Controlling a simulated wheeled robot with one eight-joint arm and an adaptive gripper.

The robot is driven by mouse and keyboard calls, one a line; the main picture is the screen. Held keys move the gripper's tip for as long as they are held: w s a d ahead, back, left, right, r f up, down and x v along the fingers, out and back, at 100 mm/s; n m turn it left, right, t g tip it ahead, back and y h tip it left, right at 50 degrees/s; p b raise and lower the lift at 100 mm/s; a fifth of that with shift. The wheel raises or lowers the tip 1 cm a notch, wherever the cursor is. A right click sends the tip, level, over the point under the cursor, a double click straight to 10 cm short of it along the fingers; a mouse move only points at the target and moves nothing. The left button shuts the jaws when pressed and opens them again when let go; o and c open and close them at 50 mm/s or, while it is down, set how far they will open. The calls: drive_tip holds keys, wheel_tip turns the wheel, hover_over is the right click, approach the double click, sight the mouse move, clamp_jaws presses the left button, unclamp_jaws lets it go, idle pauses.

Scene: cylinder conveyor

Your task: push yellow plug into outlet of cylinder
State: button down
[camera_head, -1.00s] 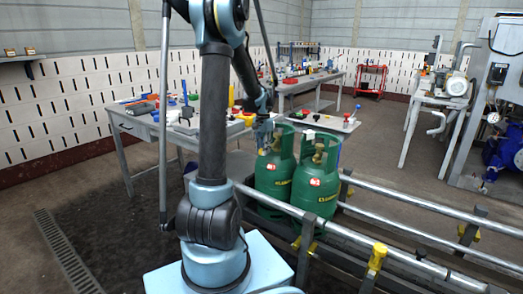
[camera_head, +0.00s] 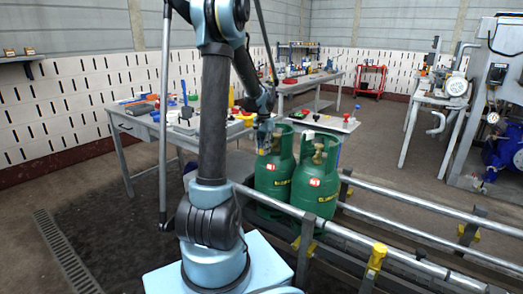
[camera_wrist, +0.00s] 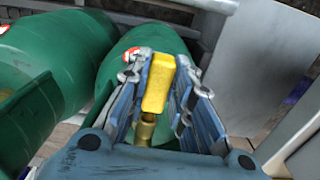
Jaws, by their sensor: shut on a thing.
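My gripper (camera_wrist: 160,95) is shut on the yellow plug (camera_wrist: 158,84), which sits between its two fingers in the wrist view. A brass valve (camera_wrist: 145,127) shows just below the plug in that picture, on a green cylinder (camera_wrist: 115,72). I cannot tell whether the plug touches the outlet. In the head view my gripper (camera_head: 263,138) is at the left side of the rear green cylinder (camera_head: 274,178), near its collar. The second green cylinder (camera_head: 314,188) stands to its right, with its brass valve (camera_head: 319,153) visible.
Both cylinders stand upright on a conveyor with metal rails (camera_head: 400,208). A yellow clamp piece (camera_head: 377,257) is on the front rail. A workbench (camera_head: 125,120) with tools stands behind, and a red cart (camera_head: 371,80) is at the back wall.

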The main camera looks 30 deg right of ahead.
drive_tip(key=shift+w+d, duration=0.35)
drive_tip(key=shift+d, duration=0.55)
drive_tip(key=c, duration=1.3)
unclamp_jaws()
drive_tip(key=shift+c, duration=0.2)
wheel_tip(320, 180, up, 12)
drive_tip(key=s+a+r+n, duration=0.2)
drive_tip(key=a+n, duration=0.1)
drive_tip(key=a, duration=1.3)
drive_tip(key=s+a+f+n+t, duration=0.1)
drive_tip(key=s+a+n, duration=0.4)
drive_tip(key=a, duration=0.8)
drive_tip(key=s+a+f+n+t, duration=0.1)
drive_tip(key=s+a+f+n, duration=0.5)
drive_tip(key=s+a+f, duration=0.7)
drive_tip(key=s+a, duration=0.1)
drive_tip(key=s, duration=0.2)
drive_tip(key=shift+s+a, duration=0.2)
drive_tip(key=shift+s, duration=0.2)
